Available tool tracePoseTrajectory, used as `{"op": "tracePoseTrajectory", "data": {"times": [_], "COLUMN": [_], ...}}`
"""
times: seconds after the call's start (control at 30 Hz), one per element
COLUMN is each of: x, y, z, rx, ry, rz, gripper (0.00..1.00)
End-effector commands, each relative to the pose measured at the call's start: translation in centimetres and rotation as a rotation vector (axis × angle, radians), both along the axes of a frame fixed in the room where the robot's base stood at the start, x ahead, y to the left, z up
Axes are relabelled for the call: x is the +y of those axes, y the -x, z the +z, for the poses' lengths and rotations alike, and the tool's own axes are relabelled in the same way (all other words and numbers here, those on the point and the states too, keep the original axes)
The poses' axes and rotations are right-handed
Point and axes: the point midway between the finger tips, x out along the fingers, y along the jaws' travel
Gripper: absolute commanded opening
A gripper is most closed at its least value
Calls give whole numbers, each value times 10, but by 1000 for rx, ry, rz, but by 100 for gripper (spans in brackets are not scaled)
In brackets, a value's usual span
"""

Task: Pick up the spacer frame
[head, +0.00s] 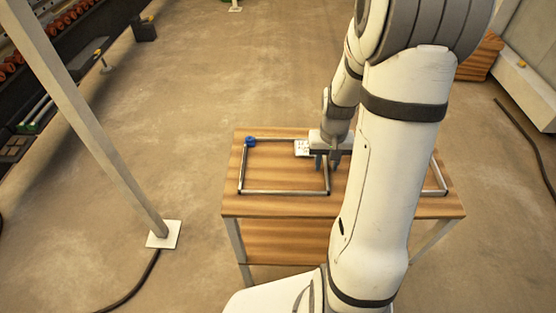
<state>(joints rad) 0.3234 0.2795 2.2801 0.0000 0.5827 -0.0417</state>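A thin silver rectangular spacer frame (285,191) lies flat on the left part of a wooden-topped table (290,207). A blue piece (250,141) sits at its far left corner. My gripper (327,163) points down at the frame's right side bar, near its far end. Its two grey fingers stand apart, with a gap that looks wider than the bar. I cannot tell whether they touch it. A similar silver bar (438,174) shows on the table's right part. My arm hides the middle, so I cannot tell whether it belongs to a second frame.
A pale post (105,130) with a square foot stands on the floor left of the table. Dark machinery (60,70) lines the far left. A wooden stack (482,58) and pale wall unit are at the right. Floor around the table is mostly clear, with cables lying at both sides.

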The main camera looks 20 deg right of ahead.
Motion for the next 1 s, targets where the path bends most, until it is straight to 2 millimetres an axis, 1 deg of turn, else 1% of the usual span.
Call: {"op": "tracePoseTrajectory", "data": {"times": [0.1,0.5,0.9,1.0], "x": [0,0,1,1], "y": [0,0,-1,-1], "z": [0,1,1,8], "rx": [-1,-1,-1,-4], "ry": [0,0,0,1], "rz": [0,1,2,2], "gripper": [33,0,0,0]}}
